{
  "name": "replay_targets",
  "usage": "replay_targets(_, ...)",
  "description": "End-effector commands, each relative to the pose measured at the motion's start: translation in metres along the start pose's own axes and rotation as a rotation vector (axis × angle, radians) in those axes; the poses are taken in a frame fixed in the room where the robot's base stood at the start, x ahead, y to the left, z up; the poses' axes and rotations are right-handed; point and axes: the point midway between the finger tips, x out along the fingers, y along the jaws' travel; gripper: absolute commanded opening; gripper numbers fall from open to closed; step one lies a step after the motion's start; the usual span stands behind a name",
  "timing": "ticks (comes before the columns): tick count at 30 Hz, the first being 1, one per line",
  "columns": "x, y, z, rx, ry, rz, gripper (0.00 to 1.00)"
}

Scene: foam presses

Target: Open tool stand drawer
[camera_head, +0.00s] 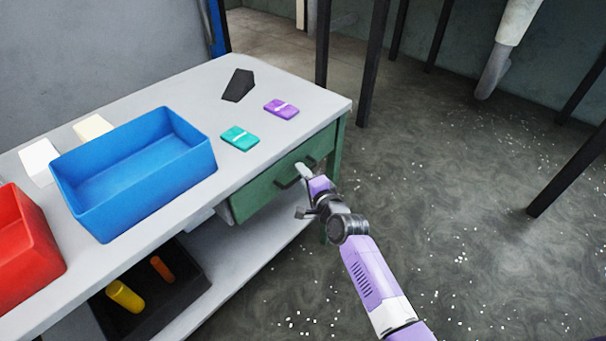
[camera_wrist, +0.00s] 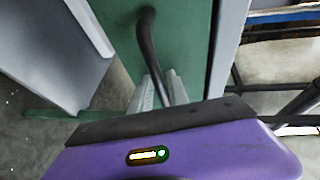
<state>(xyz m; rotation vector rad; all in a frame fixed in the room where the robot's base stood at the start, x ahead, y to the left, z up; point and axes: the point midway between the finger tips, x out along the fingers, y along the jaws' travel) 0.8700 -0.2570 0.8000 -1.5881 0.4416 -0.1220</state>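The tool stand is a light grey table with a green drawer (camera_head: 262,198) under the right end of its top. The drawer front looks about flush with the stand, with no clear opening seen. A dark bar handle (camera_head: 287,183) crosses the front. My gripper (camera_head: 304,172) is at the handle's right part. In the wrist view, the dark curved handle (camera_wrist: 146,38) runs down from the green front between the pale fingers of my gripper (camera_wrist: 160,92). The fingers are close together on the handle. My purple hand hides the lower part of the grip.
On the top stand a blue bin (camera_head: 135,165), a red bin (camera_head: 25,255), a teal pack (camera_head: 240,138), a purple pack (camera_head: 281,109) and a black wedge (camera_head: 238,85). A dark tray (camera_head: 185,290) is on the lower shelf. The floor (camera_head: 430,200) right of the stand is open.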

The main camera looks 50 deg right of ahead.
Motion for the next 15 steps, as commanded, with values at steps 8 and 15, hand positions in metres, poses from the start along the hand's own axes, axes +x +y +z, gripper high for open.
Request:
replay_targets(8,-0.0002,0.0002,0.0001,0.0,0.0,0.0,0.0)
replay_targets(15,-0.0003,0.0003,0.0002,0.0,0.0,0.0,0.0)
